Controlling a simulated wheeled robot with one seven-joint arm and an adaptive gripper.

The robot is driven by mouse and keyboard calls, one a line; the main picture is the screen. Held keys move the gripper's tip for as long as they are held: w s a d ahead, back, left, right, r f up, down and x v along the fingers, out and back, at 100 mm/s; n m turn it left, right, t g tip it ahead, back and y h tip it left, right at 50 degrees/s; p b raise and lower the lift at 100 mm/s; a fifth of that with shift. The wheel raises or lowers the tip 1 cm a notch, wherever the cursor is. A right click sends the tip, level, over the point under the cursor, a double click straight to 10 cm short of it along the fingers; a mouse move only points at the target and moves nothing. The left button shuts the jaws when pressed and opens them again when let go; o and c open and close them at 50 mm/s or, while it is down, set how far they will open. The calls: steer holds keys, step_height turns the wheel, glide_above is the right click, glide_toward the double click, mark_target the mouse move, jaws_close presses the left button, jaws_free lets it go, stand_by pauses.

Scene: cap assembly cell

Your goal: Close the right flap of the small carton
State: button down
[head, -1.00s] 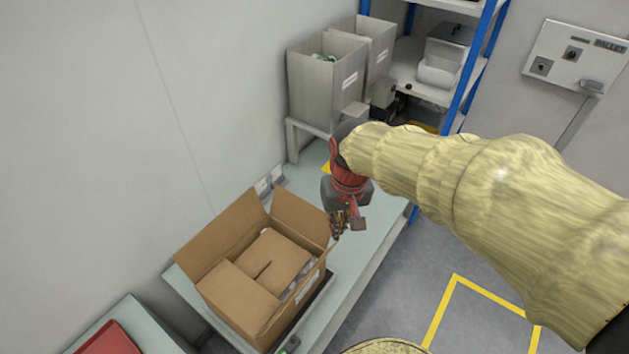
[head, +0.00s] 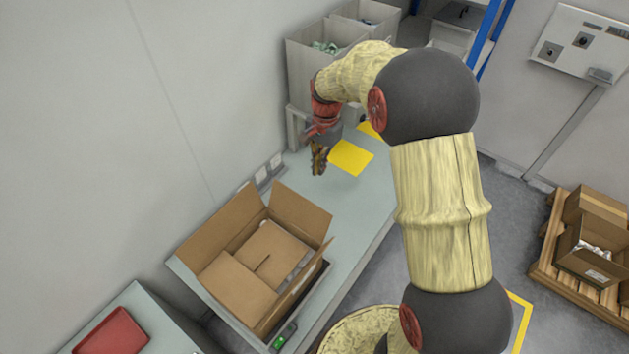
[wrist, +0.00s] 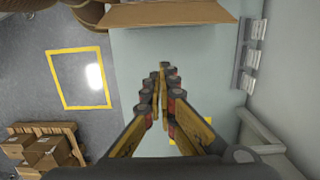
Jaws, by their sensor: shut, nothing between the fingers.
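The open brown carton (head: 243,311) stands on the bench. One flap (head: 215,228) stands up along its wall side and another (head: 300,212) stands up at its far end. Brown cardboard panels lie across the inside, with a narrow gap along the right showing pale contents. A thin flap edge shows along the right side; I cannot tell its exact angle. My gripper (head: 319,168) is shut and empty, above the bench beyond the carton's far end, apart from it. In the wrist view the gripper (wrist: 160,75) points toward a cardboard flap (wrist: 170,14) at the top.
Grey bins (head: 318,62) stand at the bench's far end, near my gripper. A yellow patch (head: 352,157) marks the bench. A red tray (head: 112,332) lies on a nearer surface. A pallet (head: 540,262) with cartons stands on the floor at right. The bench between gripper and carton is clear.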

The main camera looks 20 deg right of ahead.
mark_target(298, 211)
steer(key=s+a+f+p, duration=0.1)
steer(key=s+a+f, duration=0.1)
steer(key=f, duration=0.5)
steer(key=shift+s+a+f, duration=0.25)
steer(key=shift+a+f, duration=0.15)
steer(key=shift+a, duration=0.5)
steer(key=shift+r, duration=0.1)
